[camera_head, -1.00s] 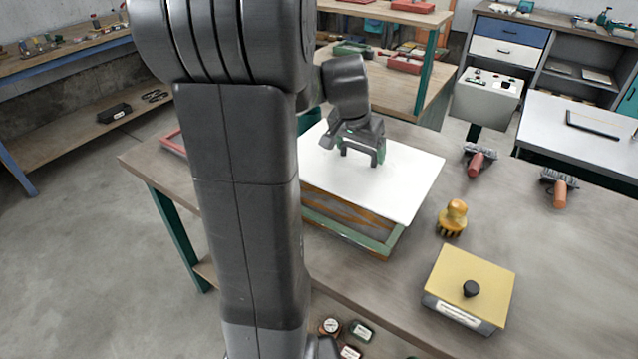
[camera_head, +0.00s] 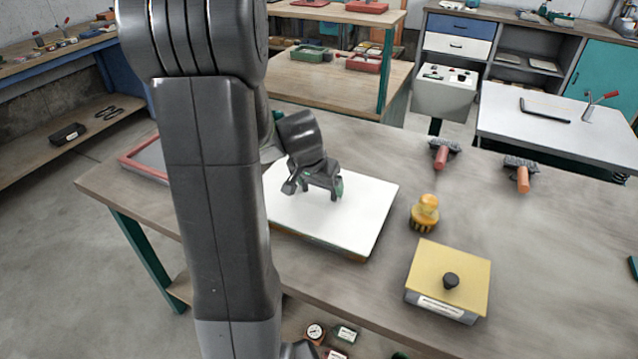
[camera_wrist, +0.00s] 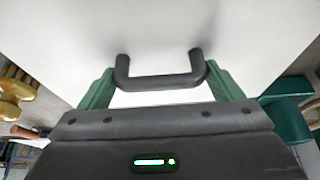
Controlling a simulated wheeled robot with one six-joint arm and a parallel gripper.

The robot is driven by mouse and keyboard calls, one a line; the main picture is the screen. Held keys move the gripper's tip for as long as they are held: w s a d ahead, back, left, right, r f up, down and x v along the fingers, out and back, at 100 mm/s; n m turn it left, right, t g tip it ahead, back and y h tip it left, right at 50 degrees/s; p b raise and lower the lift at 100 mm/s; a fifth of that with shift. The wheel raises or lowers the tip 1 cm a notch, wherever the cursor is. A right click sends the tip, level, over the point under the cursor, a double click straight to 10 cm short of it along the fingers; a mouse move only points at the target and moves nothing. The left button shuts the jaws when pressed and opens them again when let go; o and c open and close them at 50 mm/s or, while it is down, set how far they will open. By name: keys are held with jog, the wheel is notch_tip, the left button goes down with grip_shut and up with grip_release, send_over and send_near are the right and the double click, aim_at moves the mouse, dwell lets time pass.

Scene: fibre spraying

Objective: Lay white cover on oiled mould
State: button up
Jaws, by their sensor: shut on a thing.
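The white cover (camera_head: 365,205) is a flat, level panel on the bench, left of the middle in the head view. It hides nearly all of the mould below; only a thin dark brownish edge (camera_head: 350,257) shows under its front side. I cannot tell whether the cover touches the mould all round. My gripper (camera_head: 322,190) is over the cover. In the wrist view its green fingers are shut on the cover's black handle (camera_wrist: 160,80), with the white surface (camera_wrist: 200,25) filling most of the picture.
Two rollers (camera_head: 442,153) (camera_head: 522,174) lie farther back. A red-edged tray (camera_head: 140,163) is at the left. The bench's right part is mostly clear.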

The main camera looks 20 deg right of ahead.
jog(key=o, duration=1)
jog(key=shift+o, duration=0.2)
jog(key=shift+r, duration=0.25)
jog(key=v, duration=1.1)
jog(key=shift+s+a+r, duration=0.15)
jog(key=shift+s+r, duration=0.05)
jog(key=shift+r, duration=0.05)
